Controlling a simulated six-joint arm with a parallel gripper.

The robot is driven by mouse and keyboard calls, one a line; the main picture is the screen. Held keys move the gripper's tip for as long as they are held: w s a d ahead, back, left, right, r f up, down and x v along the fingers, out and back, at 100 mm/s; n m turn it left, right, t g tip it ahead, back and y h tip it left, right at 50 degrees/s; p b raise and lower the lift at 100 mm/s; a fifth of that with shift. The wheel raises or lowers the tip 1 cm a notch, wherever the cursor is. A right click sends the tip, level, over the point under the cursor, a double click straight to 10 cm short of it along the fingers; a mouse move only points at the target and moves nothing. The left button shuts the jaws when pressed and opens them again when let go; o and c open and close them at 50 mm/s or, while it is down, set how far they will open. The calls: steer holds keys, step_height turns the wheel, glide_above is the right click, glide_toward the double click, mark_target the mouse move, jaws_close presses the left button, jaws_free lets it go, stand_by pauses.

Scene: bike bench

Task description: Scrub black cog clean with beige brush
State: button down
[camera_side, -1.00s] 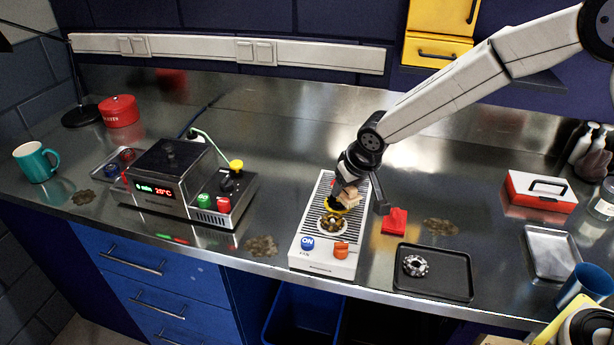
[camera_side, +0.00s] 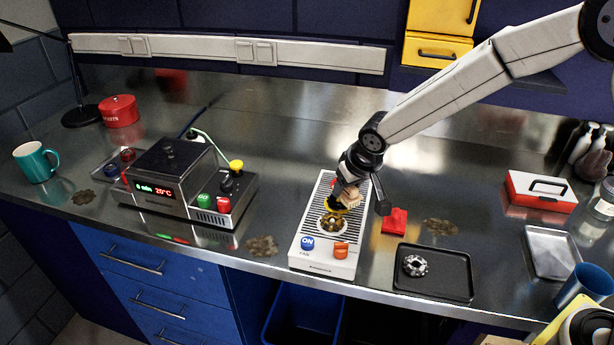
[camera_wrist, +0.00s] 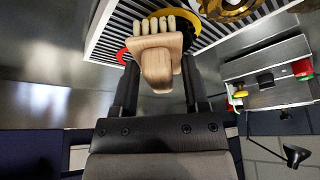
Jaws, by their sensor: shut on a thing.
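My gripper (camera_side: 349,190) is shut on the beige brush (camera_wrist: 157,60), whose pale bristles point away from the gripper in the wrist view. The brush also shows in the side view (camera_side: 351,198), over the slatted white fan unit (camera_side: 308,217). A brown-gold, dark-patched round part (camera_side: 333,224) sits on the unit's round pad, just in front of the brush; a gold part (camera_wrist: 228,8) is cut off by the wrist view's top edge. Contact with the bristles cannot be told. A dark and silver toothed cog (camera_side: 415,265) lies on the black tray (camera_side: 455,287).
A red block (camera_side: 395,220) stands right of the fan unit. Left is a heater box (camera_side: 170,178) with a lit display. Brown dirt patches (camera_side: 262,246) lie on the steel bench. A red-and-white case (camera_side: 540,192) and metal tray (camera_side: 552,250) are at right.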

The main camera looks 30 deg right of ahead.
mark_target(332, 197)
steer(key=shift+w+a, duration=1.3)
steer(key=shift+a, duration=0.05)
steer(key=shift+s+d, duration=0.1)
stand_by(0.5)
steer(key=shift+s+d, duration=1.3)
steer(key=shift+d, duration=0.05)
steer(key=shift+w+a, duration=0.1)
steer(key=shift+w+a, duration=1.25)
steer(key=shift+a, duration=0.1)
steer(key=shift+s+d, duration=0.1)
steer(key=shift+d, duration=0.05)
stand_by(0.8)
steer(key=shift+s+d, duration=1.25)
steer(key=shift+d, duration=0.05)
